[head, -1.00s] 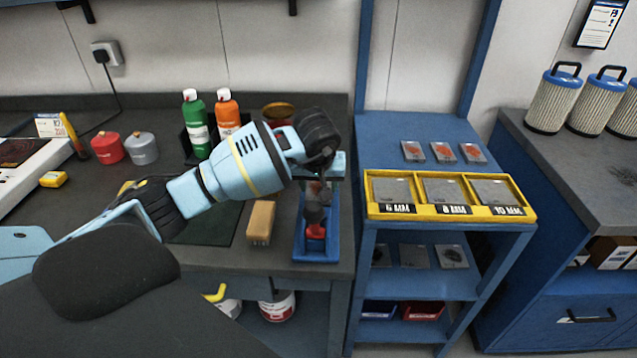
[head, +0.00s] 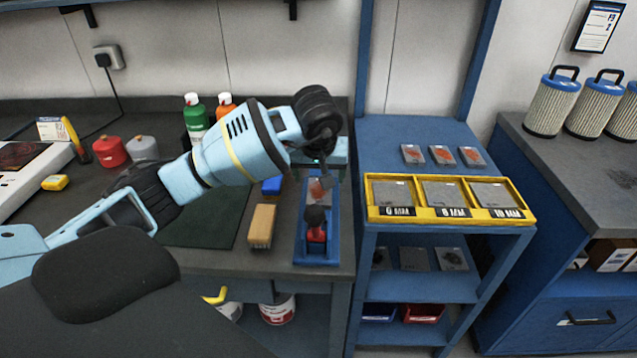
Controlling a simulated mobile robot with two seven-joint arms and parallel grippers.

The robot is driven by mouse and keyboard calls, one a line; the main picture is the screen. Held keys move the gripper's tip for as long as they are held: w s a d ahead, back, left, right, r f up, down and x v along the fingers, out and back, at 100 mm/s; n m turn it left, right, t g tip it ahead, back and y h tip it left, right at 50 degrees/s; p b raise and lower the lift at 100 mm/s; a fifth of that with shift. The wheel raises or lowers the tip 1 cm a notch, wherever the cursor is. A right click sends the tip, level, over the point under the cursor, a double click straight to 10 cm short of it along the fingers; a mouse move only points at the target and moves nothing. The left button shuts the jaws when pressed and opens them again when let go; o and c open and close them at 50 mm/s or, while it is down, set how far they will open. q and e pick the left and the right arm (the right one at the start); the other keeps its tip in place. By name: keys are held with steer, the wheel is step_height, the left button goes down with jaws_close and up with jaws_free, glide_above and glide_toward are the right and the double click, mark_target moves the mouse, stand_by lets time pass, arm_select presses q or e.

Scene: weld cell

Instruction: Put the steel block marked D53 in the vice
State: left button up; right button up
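The blue vice (head: 302,250) stands at the right end of the dark bench, with a dark knob and red part at its front. A grey block with an orange-red patch (head: 319,190) shows in the vice, behind the knob. Its marking is not readable, so I cannot tell if it is D53, nor whether the jaws grip it. My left gripper (head: 327,170) is over the back of the vice, close to this block. My wrist hides most of the gripper, and I cannot tell whether the fingers are open or touch the block. My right gripper is not in view.
Three similar plates with orange patches (head: 442,154) lie on the blue rack, behind a yellow tray (head: 420,214) of grey plates. A brush (head: 262,226) lies left of the vice. Green (head: 195,115) and orange (head: 226,106) bottles stand behind my arm.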

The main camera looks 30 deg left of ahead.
arm_select(q)
steer(key=v, duration=0.5)
steer(key=shift+s+d+r, duration=0.1)
steer(key=shift+r, duration=0.2)
